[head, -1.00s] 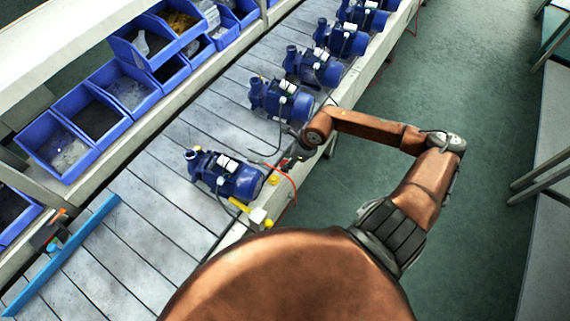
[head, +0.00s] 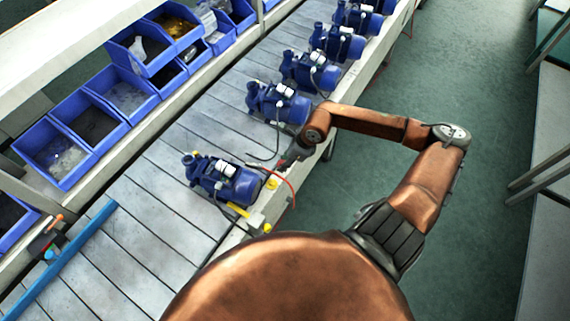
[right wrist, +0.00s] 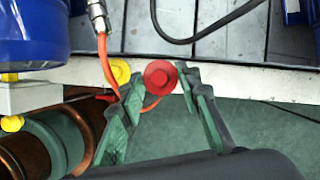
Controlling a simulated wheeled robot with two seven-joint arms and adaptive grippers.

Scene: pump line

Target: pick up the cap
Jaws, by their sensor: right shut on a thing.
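A round red cap (right wrist: 160,77) sits between the fingertips of my right gripper (right wrist: 158,80) in the right wrist view, and the fingers are closed on it. A yellow round cap (right wrist: 120,71) lies just left of it, by the pale conveyor edge. In the head view my right gripper (head: 284,163) is small, at the conveyor edge beside the nearest blue pump (head: 226,180). The red cap cannot be made out clearly there. The yellow cap also shows in the head view (head: 272,184). My left gripper is in no view.
A red-orange hose (right wrist: 106,62) runs close to the left finger. A dark cable (right wrist: 200,38) lies on the slats. Several more blue pumps (head: 278,102) line the conveyor (head: 150,205). Blue bins (head: 55,157) stand left.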

